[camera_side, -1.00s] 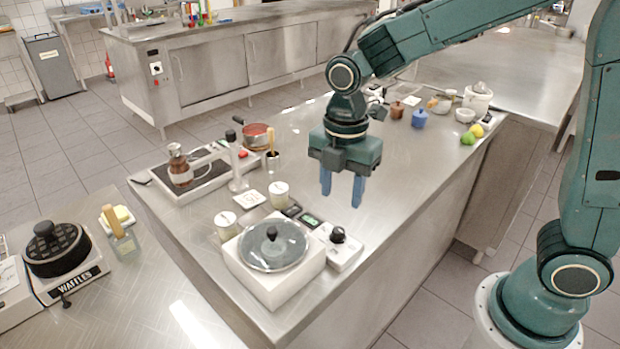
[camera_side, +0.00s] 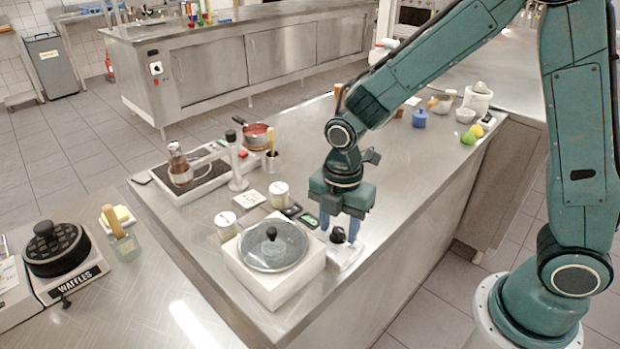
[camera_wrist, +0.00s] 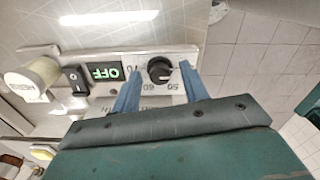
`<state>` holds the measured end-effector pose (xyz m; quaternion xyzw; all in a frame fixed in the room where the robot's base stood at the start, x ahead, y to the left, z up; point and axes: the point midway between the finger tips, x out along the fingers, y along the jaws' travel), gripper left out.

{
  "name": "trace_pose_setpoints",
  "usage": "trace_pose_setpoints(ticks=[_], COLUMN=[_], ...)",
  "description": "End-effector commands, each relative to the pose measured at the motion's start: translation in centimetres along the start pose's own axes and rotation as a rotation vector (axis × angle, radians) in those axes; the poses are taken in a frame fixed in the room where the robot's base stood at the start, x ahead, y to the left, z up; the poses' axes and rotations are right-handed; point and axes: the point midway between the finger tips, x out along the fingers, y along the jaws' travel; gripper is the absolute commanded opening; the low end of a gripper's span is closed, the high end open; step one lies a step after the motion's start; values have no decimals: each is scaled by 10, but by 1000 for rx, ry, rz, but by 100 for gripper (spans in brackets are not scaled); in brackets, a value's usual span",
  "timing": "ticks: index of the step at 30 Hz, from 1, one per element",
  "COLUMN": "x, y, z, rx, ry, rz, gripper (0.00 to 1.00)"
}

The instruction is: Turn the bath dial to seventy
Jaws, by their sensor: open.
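The bath dial (camera_wrist: 160,70) is a round black knob on a white plate marked with numbers, 50 and 60 among them. In the side view the dial (camera_side: 337,235) is partly covered by my fingers. My gripper (camera_wrist: 158,85) is open, its blue fingers on either side of the dial in the wrist view and apart from it. In the side view my gripper (camera_side: 339,232) points down just above the dial plate.
A black rocker switch (camera_wrist: 75,79) sits beside the display. Cream-lidded jars (camera_side: 226,226) stand behind the bath. The counter edge lies close to the right of the dial. The counter beyond is clear up to the lime (camera_side: 468,138).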

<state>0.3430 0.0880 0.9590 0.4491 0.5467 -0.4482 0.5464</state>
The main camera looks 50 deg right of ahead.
Motion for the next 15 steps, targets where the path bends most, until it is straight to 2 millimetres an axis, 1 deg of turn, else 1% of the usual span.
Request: trace_pose_setpoints(ticks=[1,2,6,8,15], x=[0,0,0,0,0], y=[0,0,0,0,0], z=[0,0,0,0,0], rx=[0,0,0,0,8], ry=[0,0,0,0,0], rz=[0,0,0,0,0], gripper=[44,40,13,1,0])
